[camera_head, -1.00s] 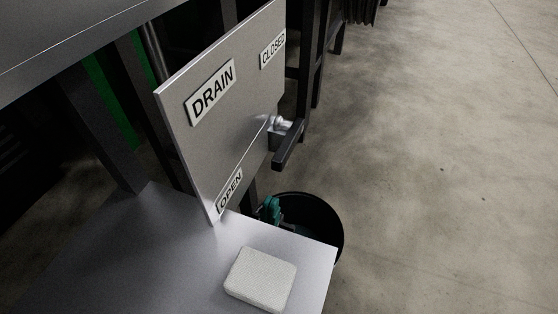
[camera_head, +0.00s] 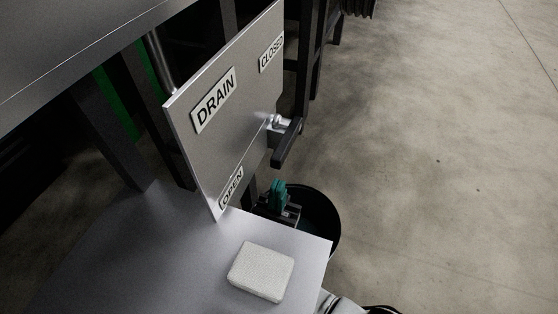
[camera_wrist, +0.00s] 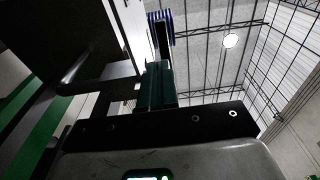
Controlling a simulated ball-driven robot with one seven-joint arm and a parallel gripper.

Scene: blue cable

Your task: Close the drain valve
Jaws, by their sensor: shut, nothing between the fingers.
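A grey metal panel (camera_head: 226,130) carries the signs DRAIN (camera_head: 213,98), CLOSED (camera_head: 271,52) at the upper right and OPEN (camera_head: 231,187) at the bottom. The drain valve's black lever (camera_head: 287,143) stands off the panel's right side on a silver hub. It slants from upper right to lower left in the picture. My gripper (camera_head: 278,192) is below the lever, with teal fingers pointing up and apart from it. The fingers also show in the wrist view (camera_wrist: 158,84); they are together and empty.
A black bucket (camera_head: 333,222) stands on the floor behind my gripper. A white block (camera_head: 261,271) lies on the grey shelf (camera_head: 190,262) in front. Dark table legs stand left and behind the panel. Open concrete floor (camera_head: 450,150) lies to the right.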

